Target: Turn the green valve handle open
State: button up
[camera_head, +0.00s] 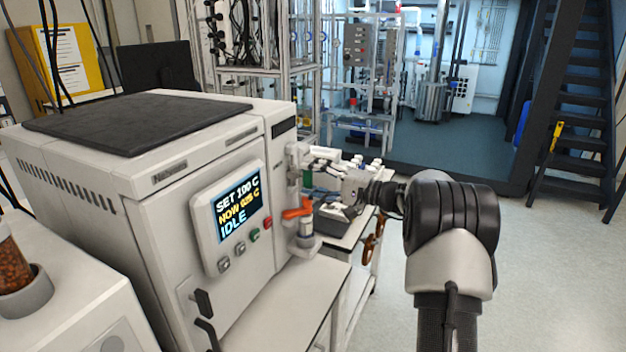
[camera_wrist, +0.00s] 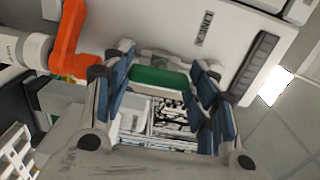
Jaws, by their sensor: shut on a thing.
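The green valve handle (camera_wrist: 160,77) shows in the wrist view as a short green bar between the two fingers. In the head view a small piece of green (camera_head: 307,179) shows just below my gripper (camera_head: 306,158), at the front of the reactor unit; the rest of the handle is hidden. In the wrist view my gripper (camera_wrist: 162,80) has its blue-padded fingers on either side of the handle and is shut on it. The exact contact at the pads is hard to see.
An orange valve handle (camera_head: 297,212) sits just below the green one and is close to the left finger in the wrist view (camera_wrist: 68,45). The white reactor cabinet (camera_head: 170,215) has a screen reading IDLE. A bench (camera_head: 290,295) lies below; open floor (camera_head: 555,260) is at right.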

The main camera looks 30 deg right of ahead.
dwell(0.3)
jog(key=o, duration=1.1)
jog(key=shift+c, duration=0.2)
jog(key=v, duration=1.2)
